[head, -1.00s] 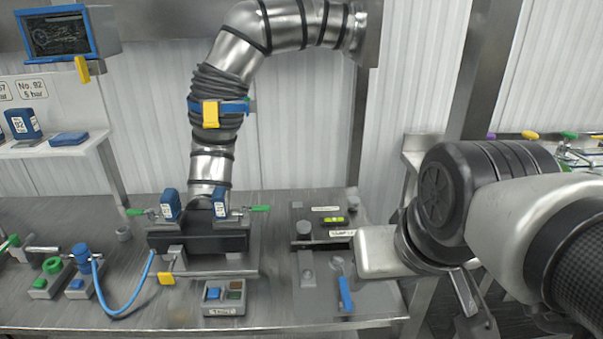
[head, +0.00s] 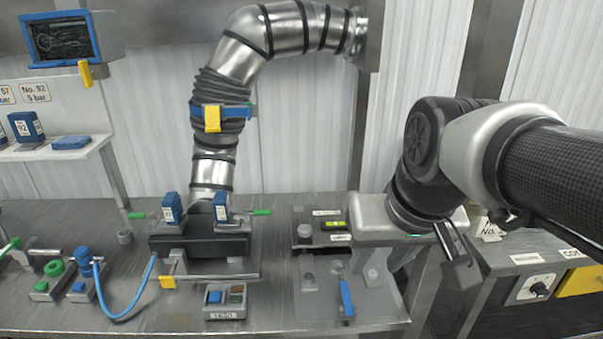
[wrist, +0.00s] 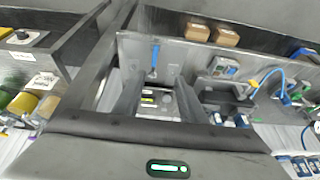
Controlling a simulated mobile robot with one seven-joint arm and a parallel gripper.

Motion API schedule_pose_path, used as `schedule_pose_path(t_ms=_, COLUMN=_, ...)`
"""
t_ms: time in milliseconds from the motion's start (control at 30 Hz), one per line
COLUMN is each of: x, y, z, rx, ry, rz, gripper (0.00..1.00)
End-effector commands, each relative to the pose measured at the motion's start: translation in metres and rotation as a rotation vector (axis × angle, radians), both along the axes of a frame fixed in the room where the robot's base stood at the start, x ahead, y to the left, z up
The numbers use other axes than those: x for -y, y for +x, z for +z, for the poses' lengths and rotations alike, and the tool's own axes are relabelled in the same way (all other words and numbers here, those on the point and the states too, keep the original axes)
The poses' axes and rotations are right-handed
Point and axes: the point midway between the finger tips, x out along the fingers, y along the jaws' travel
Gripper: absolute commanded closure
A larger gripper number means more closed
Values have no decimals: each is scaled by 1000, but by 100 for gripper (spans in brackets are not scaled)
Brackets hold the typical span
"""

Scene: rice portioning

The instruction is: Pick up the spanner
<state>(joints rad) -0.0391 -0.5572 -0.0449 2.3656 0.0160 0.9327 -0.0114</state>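The spanner (head: 346,295) has a blue handle and a grey head. It lies on the grey panel at the right end of the bench, handle toward the front edge. In the wrist view the spanner (wrist: 155,56) shows above centre, apart from my gripper. My gripper (head: 455,262) hangs above and to the right of the spanner in the head view, not touching it.
A black block with blue-tagged clamps (head: 200,243) stands left of the spanner, under a metal duct. A small button box (head: 225,300) is near the front edge. A green-yellow level (head: 333,225) lies behind the spanner. Another bench with a dial (head: 538,289) stands at right.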

Motion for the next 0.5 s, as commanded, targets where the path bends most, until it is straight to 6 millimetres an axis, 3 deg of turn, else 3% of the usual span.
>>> schedule_pose_path(t_ms=167, x=-1, y=68, z=-9, rx=-154, ry=22, rz=3, gripper=62)
schedule_pose_path(t_ms=300, x=-2, y=118, z=-33, rx=-262, ry=12, rz=2, gripper=62)
schedule_pose_path(t_ms=500, x=-3, y=165, z=-72, rx=-367, ry=-20, rz=-1, gripper=62)
